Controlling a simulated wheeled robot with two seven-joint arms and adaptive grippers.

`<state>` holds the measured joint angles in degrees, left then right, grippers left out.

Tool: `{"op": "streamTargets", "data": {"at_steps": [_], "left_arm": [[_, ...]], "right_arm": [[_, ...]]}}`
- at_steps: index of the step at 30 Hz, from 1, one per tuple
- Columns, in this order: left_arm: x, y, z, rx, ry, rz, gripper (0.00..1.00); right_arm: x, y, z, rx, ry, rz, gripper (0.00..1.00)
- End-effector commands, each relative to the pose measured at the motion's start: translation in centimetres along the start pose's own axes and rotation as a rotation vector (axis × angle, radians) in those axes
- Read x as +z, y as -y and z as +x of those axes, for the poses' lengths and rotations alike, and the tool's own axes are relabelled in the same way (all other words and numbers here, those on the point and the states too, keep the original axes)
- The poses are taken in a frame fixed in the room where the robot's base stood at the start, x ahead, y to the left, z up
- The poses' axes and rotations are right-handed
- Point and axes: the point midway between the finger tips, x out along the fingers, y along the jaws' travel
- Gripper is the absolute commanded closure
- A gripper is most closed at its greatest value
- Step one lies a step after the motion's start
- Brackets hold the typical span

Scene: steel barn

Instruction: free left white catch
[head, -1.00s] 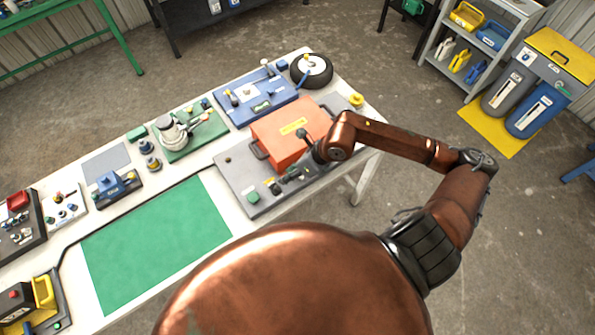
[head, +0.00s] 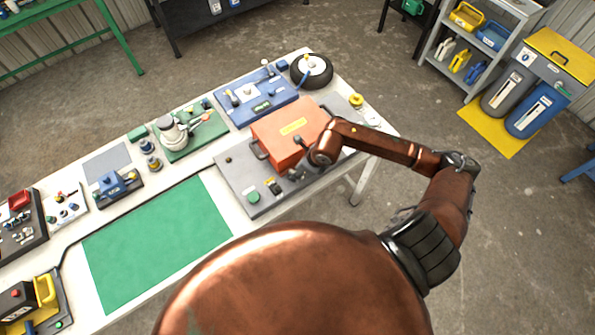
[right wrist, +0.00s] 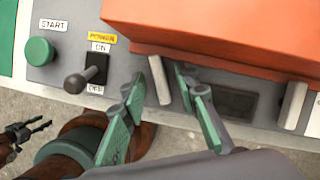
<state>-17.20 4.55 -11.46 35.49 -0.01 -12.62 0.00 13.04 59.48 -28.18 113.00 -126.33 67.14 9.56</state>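An orange-red box (head: 283,128) sits on a grey panel (head: 237,184); the box shows large in the right wrist view (right wrist: 220,30). Below its front edge, the left white catch (right wrist: 159,80) and the right white catch (right wrist: 293,105) stand out as pale levers. My right gripper (right wrist: 158,88) is open, its green-padded fingers on either side of the left catch; touch cannot be told. In the head view the right gripper (head: 296,174) is small, partly hidden by its wrist. A dark fingered part, apparently my left gripper (right wrist: 22,136), shows at the wrist view's lower left, its opening unclear.
A green START button (right wrist: 39,51) and a black POWER toggle (right wrist: 85,79) stand left of the right gripper. A dark rectangular recess (right wrist: 232,102) lies between the catches. A blue panel (head: 257,105) and a wheel (head: 318,75) lie behind; the green mat (head: 158,240) is clear.

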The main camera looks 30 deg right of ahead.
Motion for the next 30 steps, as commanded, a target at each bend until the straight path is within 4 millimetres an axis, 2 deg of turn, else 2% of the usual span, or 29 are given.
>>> {"op": "streamTargets", "data": {"at_steps": [4, 16, 30], "left_arm": [[-0.01, 0.02, 0.00, 0.000, 0.000, 0.000, 0.60], [-0.04, 0.03, 0.00, 0.000, -0.001, 0.000, 0.60], [0.06, 0.02, 0.61, 0.000, 0.000, 0.000, 0.60]], "right_arm": [[0.02, -0.01, -0.02, 0.000, 0.000, 0.000, 0.73], [0.01, -0.01, -0.04, 0.001, 0.001, 0.000, 1.00], [-0.04, 0.02, 0.10, 0.013, 0.000, -0.029, 1.00]]}}
